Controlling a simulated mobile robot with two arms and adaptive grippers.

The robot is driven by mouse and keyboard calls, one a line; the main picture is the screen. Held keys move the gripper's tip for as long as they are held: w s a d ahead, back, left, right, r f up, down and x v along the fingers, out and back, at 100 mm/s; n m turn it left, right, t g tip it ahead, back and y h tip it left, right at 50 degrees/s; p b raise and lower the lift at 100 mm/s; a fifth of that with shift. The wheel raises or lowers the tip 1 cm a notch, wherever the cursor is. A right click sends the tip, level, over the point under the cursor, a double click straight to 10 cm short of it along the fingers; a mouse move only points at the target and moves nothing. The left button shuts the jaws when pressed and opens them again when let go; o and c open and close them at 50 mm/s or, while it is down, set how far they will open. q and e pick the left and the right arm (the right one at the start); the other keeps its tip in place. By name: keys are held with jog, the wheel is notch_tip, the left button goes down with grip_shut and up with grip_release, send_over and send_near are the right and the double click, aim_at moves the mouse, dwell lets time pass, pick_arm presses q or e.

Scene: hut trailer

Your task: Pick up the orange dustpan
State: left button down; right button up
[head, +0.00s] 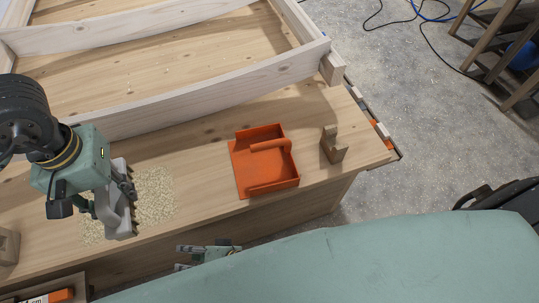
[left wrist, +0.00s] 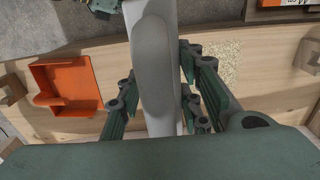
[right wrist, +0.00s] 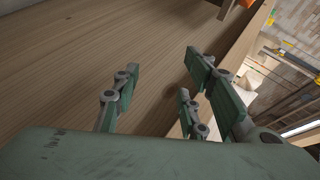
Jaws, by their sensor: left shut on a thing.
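The orange dustpan (head: 266,168) lies on the wooden bench top near its front edge, with nothing touching it. It also shows at the left in the left wrist view (left wrist: 75,85). My left gripper (head: 116,192) is left of the dustpan, beside and partly over a patch of shavings. It is shut on a grey tool with a long rounded handle (left wrist: 153,70), which looks like a hand brush. My right gripper (head: 205,252) is low in front of the bench, partly hidden by my green body. In the right wrist view its fingers (right wrist: 155,95) are apart and empty.
Pale wood shavings (head: 155,193) lie on the bench left of the dustpan. A small wooden block (head: 334,148) stands right of it. A timber frame (head: 200,100) lies behind. The bench (head: 215,210) ends at the right; cables lie on the floor beyond.

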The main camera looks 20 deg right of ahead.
jog(key=a+r+n+g+y, duration=0.2)
jog(key=a+r+n+g, duration=0.3)
jog(key=r, duration=0.5)
jog(key=w+d+r+n+h, duration=0.2)
jog(key=w+d+n+h, duration=0.1)
jog(key=d, duration=0.2)
jog(key=w+d+r+n+g+h, duration=0.1)
jog(key=w+d+r+n+h, duration=0.1)
jog(key=w+d+n+h, duration=0.1)
jog(key=w+d+r+n+h, duration=0.1)
jog(key=w+d+n+h, duration=0.2)
jog(key=d, duration=0.5)
jog(key=shift+w+r+n+h, duration=0.15)
jog(key=shift+r+n+h, duration=0.1)
jog(key=shift+n, duration=0.35)
jog(key=shift+w+r+n+h, duration=0.15)
jog(key=shift+n+h, duration=0.1)
jog(key=shift+n, duration=0.35)
jog(key=w+d+r+n+t+h, duration=0.15)
jog(key=w+d+r+h, duration=0.35)
jog(key=d, duration=0.5)
jog(key=n+h, duration=0.1)
jog(key=h, duration=0.1)
send_near(268, 143)
jog(key=shift+t, duration=0.35)
jog(key=x, duration=1.1)
jog(key=shift+s+d+f, duration=0.1)
jog(key=shift+s+f, duration=0.15)
jog(key=shift+s, duration=0.05)
grip_shut()
